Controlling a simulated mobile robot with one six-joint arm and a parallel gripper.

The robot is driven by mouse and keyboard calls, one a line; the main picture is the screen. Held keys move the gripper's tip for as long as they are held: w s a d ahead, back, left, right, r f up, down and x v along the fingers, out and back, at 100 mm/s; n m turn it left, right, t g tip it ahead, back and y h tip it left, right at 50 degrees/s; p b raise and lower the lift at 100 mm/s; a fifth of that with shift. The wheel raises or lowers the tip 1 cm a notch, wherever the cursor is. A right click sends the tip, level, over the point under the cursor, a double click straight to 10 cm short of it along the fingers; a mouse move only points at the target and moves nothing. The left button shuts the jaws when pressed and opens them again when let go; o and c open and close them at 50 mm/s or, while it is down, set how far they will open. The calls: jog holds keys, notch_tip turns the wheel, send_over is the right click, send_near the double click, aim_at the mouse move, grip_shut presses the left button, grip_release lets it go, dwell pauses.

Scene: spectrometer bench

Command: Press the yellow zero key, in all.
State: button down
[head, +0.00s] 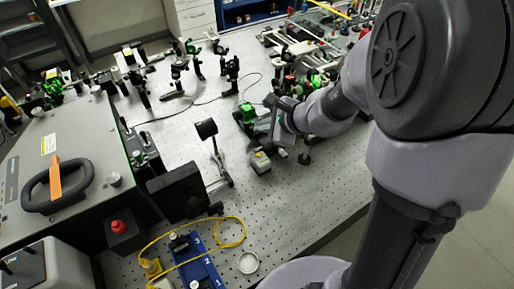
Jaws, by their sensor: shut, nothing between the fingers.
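My gripper (278,132) is at the end of my arm, a little right of the picture's middle, low over the perforated bench. It is small and partly hidden by its own wrist; its fingers look shut, with nothing seen between them. A small grey box (260,163) sits on the bench just below and left of the gripper, with a faint yellowish patch on top. I cannot tell for sure whether that patch is the yellow zero key, or whether the fingertips touch the box.
Green and black optics stand behind the gripper. A black screen on a post (207,129) and a black box (178,192) stand to the left. A yellow cable (240,228) loops near a blue numbered rack (203,272) in front. Bare bench (300,200) lies right of these.

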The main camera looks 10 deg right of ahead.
jog(key=shift+f, duration=0.15)
jog(key=b, duration=0.7)
send_over(261, 158)
notch_tip(261, 158, down, 8)
jog(key=shift+r, duration=0.25)
jog(key=shift+f+b, duration=0.3)
jog(key=shift+f, duration=0.2)
dwell(0.9)
jog(key=shift+f+b, duration=0.45)
jog(key=shift+b, duration=0.2)
jog(key=shift+f+b, duration=0.4)
jog(key=shift+b, duration=0.1)
dwell(0.3)
jog(key=shift+r, duration=0.15)
jog(key=shift+r+p, duration=0.65)
jog(key=shift+r, duration=0.05)
